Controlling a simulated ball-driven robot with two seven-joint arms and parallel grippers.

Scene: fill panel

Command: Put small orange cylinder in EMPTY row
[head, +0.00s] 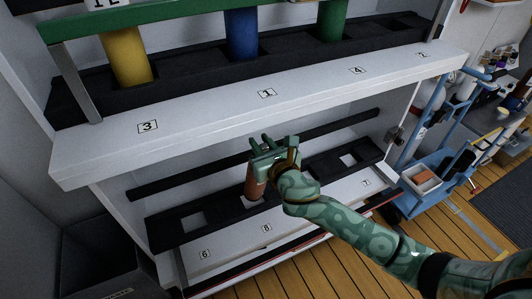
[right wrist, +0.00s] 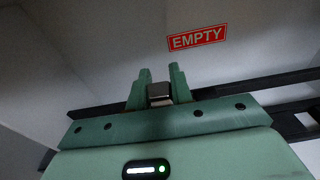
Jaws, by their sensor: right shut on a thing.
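My right gripper (head: 263,145) is in front of the lower shelf and reaches in under the upper shelf. It is shut on the small orange cylinder (head: 256,181), which hangs roughly upright below the fingers. The cylinder's lower end is over or at the middle square hole of the lower black rack (head: 222,206); I cannot tell whether it is inside. In the right wrist view the cylinder's top (right wrist: 159,92) shows between the two green fingers (right wrist: 155,88). A red EMPTY sign (right wrist: 198,38) is on the back wall behind them. My left gripper is not in view.
The upper shelf (head: 200,140), with labels 3, 1, 4 and another, overhangs the gripper. It holds yellow (head: 127,60), blue (head: 241,35) and green (head: 331,20) cylinders. Open square holes show at the lower rack's left and right. A blue cart (head: 440,190) stands to the right.

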